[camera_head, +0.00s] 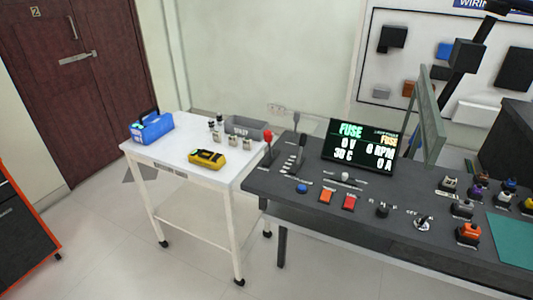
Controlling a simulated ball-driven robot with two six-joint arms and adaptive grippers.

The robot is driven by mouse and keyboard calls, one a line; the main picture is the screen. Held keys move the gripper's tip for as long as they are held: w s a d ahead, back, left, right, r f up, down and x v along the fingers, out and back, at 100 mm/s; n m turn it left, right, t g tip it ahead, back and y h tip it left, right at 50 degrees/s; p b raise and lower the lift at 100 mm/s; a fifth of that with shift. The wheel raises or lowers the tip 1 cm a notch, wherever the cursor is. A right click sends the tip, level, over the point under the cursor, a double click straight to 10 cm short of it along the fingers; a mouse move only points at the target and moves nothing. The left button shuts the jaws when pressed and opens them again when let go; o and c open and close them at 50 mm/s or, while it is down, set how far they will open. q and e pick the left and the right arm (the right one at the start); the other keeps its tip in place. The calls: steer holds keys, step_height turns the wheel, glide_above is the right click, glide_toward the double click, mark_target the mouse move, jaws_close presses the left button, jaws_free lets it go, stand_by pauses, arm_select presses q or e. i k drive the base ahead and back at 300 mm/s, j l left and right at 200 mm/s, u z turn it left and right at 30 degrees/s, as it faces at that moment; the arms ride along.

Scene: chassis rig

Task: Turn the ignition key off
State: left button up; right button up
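A small switch with a round silver base and dark upright top (422,223) sits near the front of the dark grey console (345,226). It looks like the ignition key, but its turned position is too small to tell. A black knob-like control (382,210) stands to its left. The console's display (360,146) reads FUSE, 0 V, 0 RPM and 0 A, with a temperature too. Neither of my grippers is in view.
Several coloured terminals (468,234) and a green mat (513,240) are at right. A white cart (180,158) holds a yellow meter (207,159) and blue box (151,128).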

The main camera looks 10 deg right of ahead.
mark_target(424, 219)
steer(key=z, duration=1.5)
